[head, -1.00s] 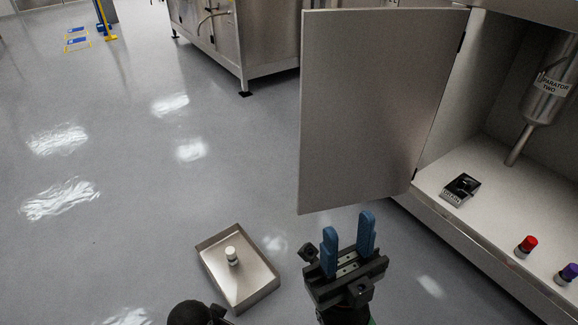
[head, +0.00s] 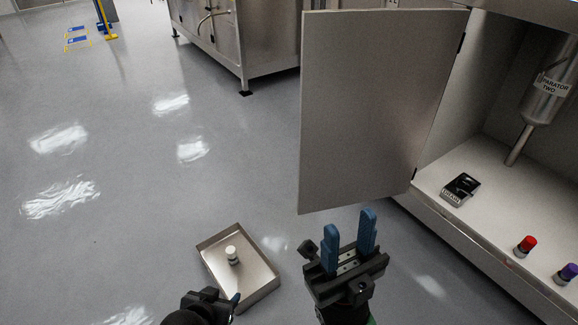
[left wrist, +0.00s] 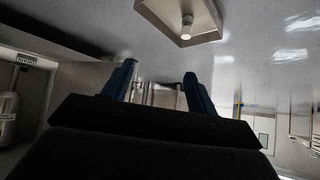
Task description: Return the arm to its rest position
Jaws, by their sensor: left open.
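My left gripper (head: 226,300) is at the bottom of the head view, by the near edge of the metal tray (head: 262,278).
A white-capped vial (head: 232,255) stands in the tray. An open cabinet door (head: 375,110) hangs beyond my right gripper. The cabinet holds a vessel (head: 548,95), a small black device (head: 461,188), a red-capped vial (head: 526,246) and a purple-capped vial (head: 567,274).

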